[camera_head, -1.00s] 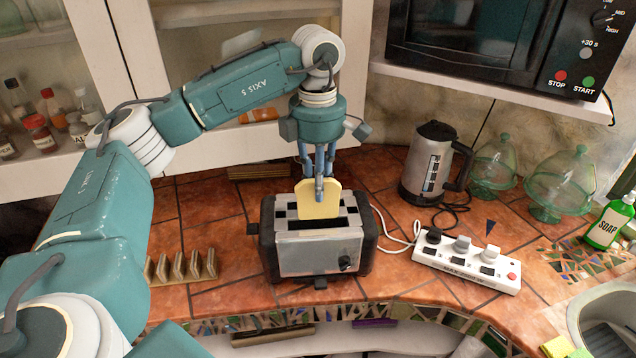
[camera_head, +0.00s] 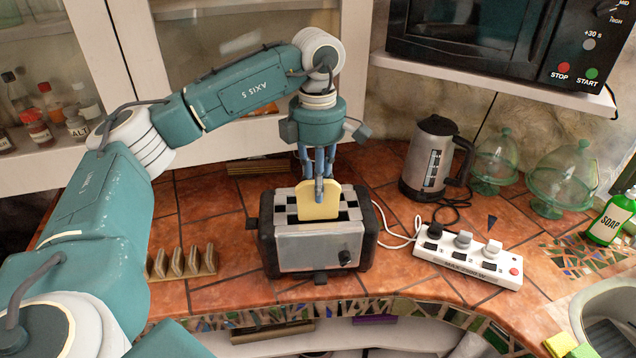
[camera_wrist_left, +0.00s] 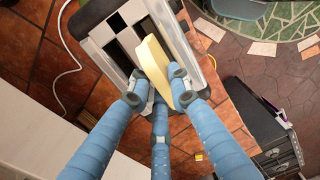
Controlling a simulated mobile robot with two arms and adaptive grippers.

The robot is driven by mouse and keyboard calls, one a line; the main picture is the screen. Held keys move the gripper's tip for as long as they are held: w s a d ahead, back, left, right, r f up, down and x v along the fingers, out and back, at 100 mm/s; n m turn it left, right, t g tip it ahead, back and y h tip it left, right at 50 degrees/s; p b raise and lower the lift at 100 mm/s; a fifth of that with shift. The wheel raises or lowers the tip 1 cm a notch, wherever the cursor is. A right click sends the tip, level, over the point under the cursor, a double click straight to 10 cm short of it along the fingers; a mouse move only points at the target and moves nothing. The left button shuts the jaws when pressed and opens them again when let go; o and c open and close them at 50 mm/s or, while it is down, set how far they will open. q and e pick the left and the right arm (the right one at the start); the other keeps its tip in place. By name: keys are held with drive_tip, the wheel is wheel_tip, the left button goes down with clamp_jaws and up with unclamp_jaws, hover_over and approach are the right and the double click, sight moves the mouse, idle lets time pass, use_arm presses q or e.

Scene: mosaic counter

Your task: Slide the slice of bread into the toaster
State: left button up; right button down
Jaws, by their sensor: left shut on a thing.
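A pale yellow slice of bread (camera_head: 319,204) stands upright at the toaster's top, over its slots. My left gripper (camera_head: 319,184) is shut on the slice's upper edge from above. In the left wrist view the slice (camera_wrist_left: 154,68) sits between my blue fingers (camera_wrist_left: 160,88). The toaster (camera_head: 312,252) is silver with black ends and stands on the tiled counter. The wrist view also shows its top (camera_wrist_left: 108,30) with dark slots. How deep the slice's lower edge sits in a slot cannot be told. My right gripper is not in view.
A wooden rack (camera_head: 181,264) stands left of the toaster. A kettle (camera_head: 428,160), a white power strip (camera_head: 467,256) and glass domes (camera_head: 561,178) are to the right. A microwave (camera_head: 500,45) is on a shelf above. A white cable runs beside the toaster.

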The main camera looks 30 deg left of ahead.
use_arm(q)
drive_tip(key=shift+f+b, duration=0.8)
drive_tip(key=shift+f, duration=0.5)
drive_tip(key=o, duration=0.5)
drive_tip(key=o, duration=0.6)
drive_tip(key=shift+c, duration=0.2)
drive_tip(key=shift+r, duration=0.1)
wheel_tip(320, 180, up, 12)
drive_tip(key=shift+f, duration=0.1)
idle(0.7)
